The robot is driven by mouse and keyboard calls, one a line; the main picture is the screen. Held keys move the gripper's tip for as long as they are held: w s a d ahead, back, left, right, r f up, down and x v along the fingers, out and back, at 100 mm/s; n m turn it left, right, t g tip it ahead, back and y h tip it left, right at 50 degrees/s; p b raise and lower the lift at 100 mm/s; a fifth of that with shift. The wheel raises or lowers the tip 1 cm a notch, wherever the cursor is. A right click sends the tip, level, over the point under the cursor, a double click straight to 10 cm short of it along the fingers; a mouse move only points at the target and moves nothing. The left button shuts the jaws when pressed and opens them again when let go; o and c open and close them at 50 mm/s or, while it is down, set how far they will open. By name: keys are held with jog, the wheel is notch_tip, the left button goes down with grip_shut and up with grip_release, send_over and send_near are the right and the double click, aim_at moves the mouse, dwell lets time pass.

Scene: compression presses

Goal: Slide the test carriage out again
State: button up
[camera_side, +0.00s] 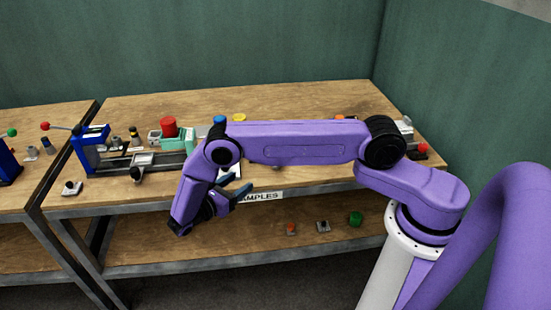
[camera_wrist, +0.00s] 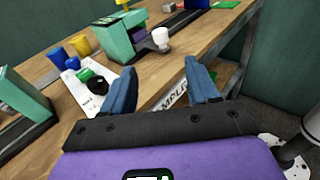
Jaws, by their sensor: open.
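My gripper (camera_side: 238,190) is open and empty near the table's front edge, by the SAMPLES label; its two blue fingers (camera_wrist: 160,70) are spread in the wrist view. In the side view, a blue press (camera_side: 88,150) stands at the table's left, with a dark rail running right from it. A small grey carriage-like block (camera_side: 143,159) sits on the rail, well to the left of my gripper. The wrist view shows a teal press (camera_wrist: 118,38) with a white knob (camera_wrist: 160,38) beside a dark rail (camera_wrist: 182,22). I cannot tell which part is the test carriage. My arm hides the table's middle.
A red-topped teal unit (camera_side: 180,137) stands behind the rail. Small samples (camera_side: 322,226) lie on the lower shelf. The air around my gripper looks clear.

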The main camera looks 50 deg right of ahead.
jog(key=shift+n+h, duration=0.3)
jog(key=shift+h, duration=0.3)
jog(key=d, duration=0.6)
jog(key=d+f, duration=0.1)
jog(key=d, duration=0.5)
jog(key=d+f, duration=0.1)
jog(key=d, duration=0.5)
jog(key=shift+d+f, duration=0.2)
jog(key=shift+d, duration=0.05)
